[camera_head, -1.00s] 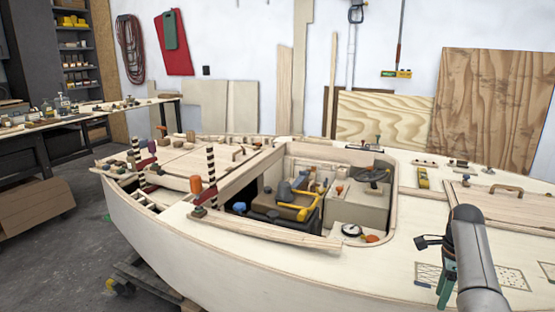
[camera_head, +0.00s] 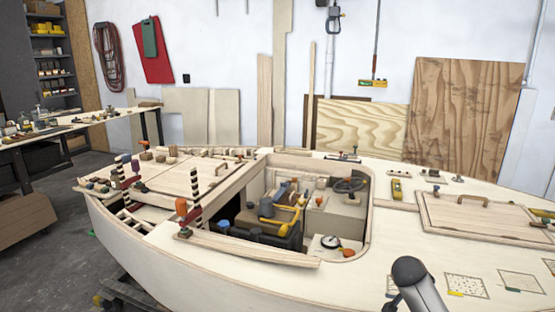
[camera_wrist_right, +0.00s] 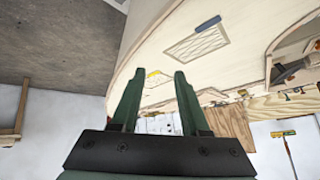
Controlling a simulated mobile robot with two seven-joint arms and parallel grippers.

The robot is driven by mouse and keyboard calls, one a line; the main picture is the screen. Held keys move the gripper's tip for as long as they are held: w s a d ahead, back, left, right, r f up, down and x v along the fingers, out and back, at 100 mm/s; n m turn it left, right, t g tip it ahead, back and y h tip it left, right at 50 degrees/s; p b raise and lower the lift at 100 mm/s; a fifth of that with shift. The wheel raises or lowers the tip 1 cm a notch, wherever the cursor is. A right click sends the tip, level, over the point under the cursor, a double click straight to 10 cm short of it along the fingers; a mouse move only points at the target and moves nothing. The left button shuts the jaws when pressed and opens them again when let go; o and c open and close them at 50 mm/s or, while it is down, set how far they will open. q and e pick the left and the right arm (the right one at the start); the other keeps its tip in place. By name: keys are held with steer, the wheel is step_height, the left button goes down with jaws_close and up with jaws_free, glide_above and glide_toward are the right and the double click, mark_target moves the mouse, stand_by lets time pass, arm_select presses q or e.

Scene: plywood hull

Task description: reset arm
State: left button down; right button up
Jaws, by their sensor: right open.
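My right arm comes in at the bottom right of the head view, over the deck. Its gripper is cut off or hidden there. In the right wrist view, my right gripper (camera_wrist_right: 157,95) shows two dark green fingers spread apart with nothing between them. The view is tilted, with the pale plywood deck (camera_wrist_right: 150,50) behind the fingers. My left gripper is not in the head view.
The plywood hull (camera_head: 200,270) fills the middle. Its open cockpit holds a black bin (camera_head: 250,236) with tools. A hatch with a wooden handle (camera_head: 472,202) is at right. A workbench (camera_head: 80,122) stands at left.

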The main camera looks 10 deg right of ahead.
steer(key=w+a+r+n+t+y, duration=0.3)
steer(key=w+a+r+n+t, duration=0.2)
steer(key=w+r+n+t, duration=0.3)
steer(key=w+a+r+n+t+y, duration=0.2)
steer(key=w+a+r+n+t, duration=0.3)
steer(key=n, duration=0.4)
steer(key=s+a+f+n+g+y, duration=0.1)
steer(key=s+a+f+g, duration=0.1)
steer(key=s+a+f, duration=0.6)
steer(key=s+a+f+n+g+y, duration=0.15)
steer(key=s+f, duration=0.35)
steer(key=f, duration=0.6)
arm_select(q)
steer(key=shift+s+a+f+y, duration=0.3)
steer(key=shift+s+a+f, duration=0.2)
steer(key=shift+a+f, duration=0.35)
arm_select(e)
steer(key=s+a+f+g, duration=0.1)
steer(key=s+a+f, duration=0.2)
steer(key=s, duration=0.6)
steer(key=s+a+f+m+g+y, duration=0.1)
steer(key=s+a+f, duration=0.2)
steer(key=s, duration=0.6)
steer(key=s+a+f+m+g+y, duration=0.1)
steer(key=s+a+f+g, duration=0.1)
steer(key=s+f, duration=0.4)
steer(key=s, duration=0.2)
steer(key=shift+s+a, duration=0.4)
